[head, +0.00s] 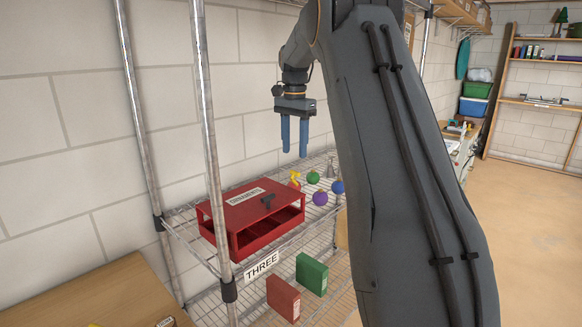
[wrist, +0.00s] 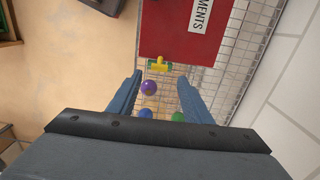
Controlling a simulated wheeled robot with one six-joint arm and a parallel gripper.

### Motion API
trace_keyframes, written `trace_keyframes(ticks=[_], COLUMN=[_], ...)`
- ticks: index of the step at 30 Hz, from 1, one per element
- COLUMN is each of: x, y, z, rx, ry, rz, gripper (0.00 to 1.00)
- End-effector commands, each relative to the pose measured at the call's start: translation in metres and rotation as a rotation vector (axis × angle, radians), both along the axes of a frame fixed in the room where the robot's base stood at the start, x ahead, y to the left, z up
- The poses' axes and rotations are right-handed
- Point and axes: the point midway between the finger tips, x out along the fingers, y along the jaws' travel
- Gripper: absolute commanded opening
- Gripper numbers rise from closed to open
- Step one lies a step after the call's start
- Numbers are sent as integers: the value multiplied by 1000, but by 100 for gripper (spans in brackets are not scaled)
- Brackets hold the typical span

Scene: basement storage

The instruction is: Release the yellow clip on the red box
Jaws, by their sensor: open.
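The red box (head: 235,222) sits on a wire shelf with a white label reading ORNAMENTS on its lid; part of it shows at the top of the wrist view (wrist: 165,30). The yellow clip (head: 295,179) is at the box's far right edge. In the wrist view the yellow clip (wrist: 160,64) lies along the box's near edge, with green at its ends. My gripper (head: 294,153) is open and empty, pointing down above the clip. In the wrist view its fingertips (wrist: 160,75) are spread to either side of the clip, apart from it.
Green (head: 313,178), purple (head: 320,198) and blue (head: 337,187) balls lie on the shelf right of the box. A metal post (head: 213,140) stands in front. Red and green binders (head: 312,273) are on the lower shelf.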

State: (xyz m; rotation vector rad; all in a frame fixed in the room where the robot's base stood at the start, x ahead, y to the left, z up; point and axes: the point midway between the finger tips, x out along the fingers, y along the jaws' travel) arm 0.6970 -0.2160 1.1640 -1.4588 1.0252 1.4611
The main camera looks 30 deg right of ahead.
Motion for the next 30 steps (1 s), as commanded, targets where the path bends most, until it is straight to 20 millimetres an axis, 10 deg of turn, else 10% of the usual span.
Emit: trace_keyframes(ticks=[15,26,30], x=[-1,0,0], y=[0,1,1], z=[-66,-75,-75], rx=[0,0,0], ry=[1,0,-1], rz=[-1,2,2], gripper=[45,45,27])
